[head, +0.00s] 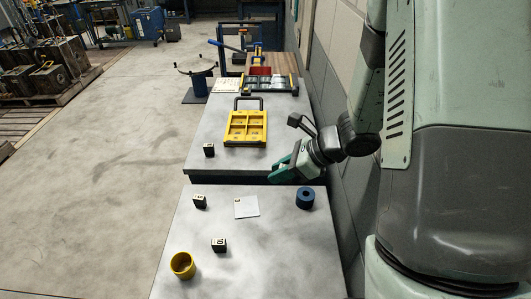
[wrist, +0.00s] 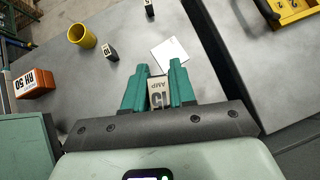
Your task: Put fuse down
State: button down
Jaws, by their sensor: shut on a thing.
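My gripper (head: 279,173) is shut on a pale fuse (wrist: 158,93); the wrist view shows it between the green fingers (wrist: 158,68). The fuse carries large dark lettering that looks like "15 AMP". In the head view the fuse cannot be made out. There the fingers appear over the near edge of the far grey table (head: 215,162), by the gap to the near table (head: 265,260). How high they are is hard to tell.
The near table holds a white card (head: 246,207), a blue ring (head: 305,198), a yellow cup (head: 182,265) and dark labelled blocks (head: 219,246). A yellow compartment tray (head: 246,141) lies on the far table. An orange box (wrist: 35,83) shows at left in the wrist view.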

jog(key=w+d+f+m+t+h, duration=0.1)
jog(key=w+d+m+t+h, duration=0.15)
jog(key=w, duration=0.55)
jog(key=w+d+f+m+t+h, duration=0.1)
jog(key=w+d+m+t, duration=0.1)
jog(key=w+m, duration=0.35)
jog(key=w+d+f+m+t+h, duration=0.1)
jog(key=w+d+m+t+h, duration=0.1)
jog(key=w, duration=0.8)
jog(key=shift+m, duration=0.3)
jog(key=f, duration=1)
jog(key=shift+w+d, duration=0.2)
jog(key=shift+d, duration=0.05)
jog(key=shift+f, duration=0.15)
jog(key=c, duration=0.9)
grip_release()
